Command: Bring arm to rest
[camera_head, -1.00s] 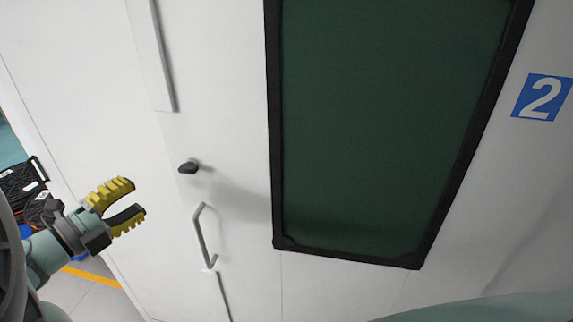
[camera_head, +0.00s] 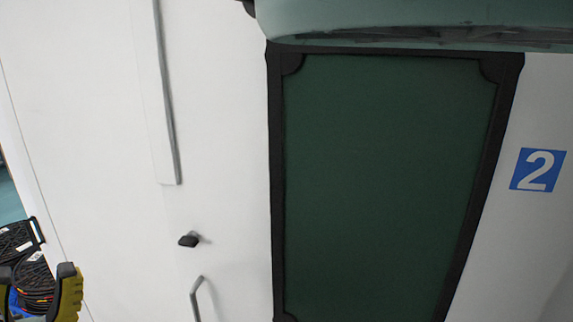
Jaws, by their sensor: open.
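My gripper (camera_head: 42,292) is at the lower left corner of the head view, partly cut off by the bottom edge. Its yellow-padded finger shows with a dark tip, and a second dark tip shows at the left edge. The jaws are open with nothing seen between them. The gripper appears in front of the left edge of a white cabinet (camera_head: 100,130), apart from its handle. Most of the arm is out of view.
A blue sign with a 2 (camera_head: 538,170) is at right. Black gear with cables (camera_head: 30,262) sits at far left.

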